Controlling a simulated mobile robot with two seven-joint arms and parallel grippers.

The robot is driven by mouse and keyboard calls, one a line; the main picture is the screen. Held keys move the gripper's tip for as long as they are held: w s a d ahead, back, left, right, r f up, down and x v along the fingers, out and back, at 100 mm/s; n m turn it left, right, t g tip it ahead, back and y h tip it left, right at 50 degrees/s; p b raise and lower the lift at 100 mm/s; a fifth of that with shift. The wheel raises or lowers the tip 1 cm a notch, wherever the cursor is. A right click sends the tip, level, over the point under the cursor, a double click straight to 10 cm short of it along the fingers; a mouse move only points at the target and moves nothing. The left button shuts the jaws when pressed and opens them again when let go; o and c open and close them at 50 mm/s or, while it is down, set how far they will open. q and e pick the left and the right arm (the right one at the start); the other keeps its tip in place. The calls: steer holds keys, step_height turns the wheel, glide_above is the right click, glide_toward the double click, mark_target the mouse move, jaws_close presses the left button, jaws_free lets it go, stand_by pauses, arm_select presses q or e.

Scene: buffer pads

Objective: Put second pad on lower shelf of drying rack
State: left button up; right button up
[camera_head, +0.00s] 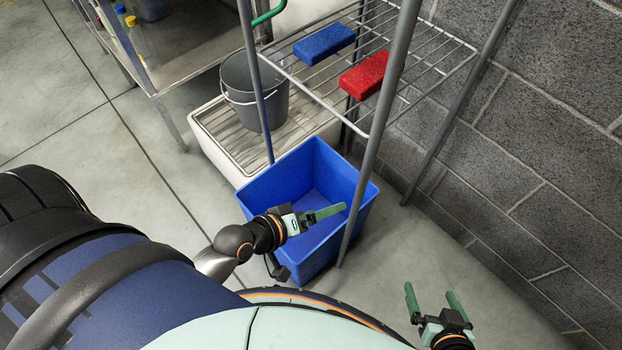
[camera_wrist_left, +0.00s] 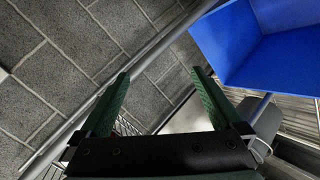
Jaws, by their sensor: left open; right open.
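A blue pad (camera_head: 324,43) and a red pad (camera_head: 364,74) lie apart on a wire shelf (camera_head: 425,55) of the drying rack. Only this one shelf shows clearly, and both pads rest flat on it. My left gripper (camera_head: 330,212) is over the blue bin in the head view, well short of the shelf and pads. In the left wrist view its two green fingers (camera_wrist_left: 160,75) are spread with nothing between them. My right gripper (camera_head: 432,292) is at the lower right, open and empty, over bare floor.
A blue bin (camera_head: 362,205) stands on the floor beside the rack's posts (camera_head: 387,95). A grey bucket (camera_head: 238,85) stands in a pale basin (camera_head: 212,135) to its left. A metal table (camera_head: 190,70) is at upper left. A block wall (camera_head: 545,130) bounds the right.

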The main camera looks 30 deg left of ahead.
arm_select(q)
steer(key=s+f+m+g+y, duration=0.1)
steer(key=s+f+m, duration=0.3)
steer(key=m, duration=0.5)
steer(key=shift+s+d+f+m+g+y, duration=0.2)
steer(key=shift+f+m+g+y, duration=0.1)
steer(key=shift+y, duration=0.1)
steer(key=shift+r, duration=0.1)
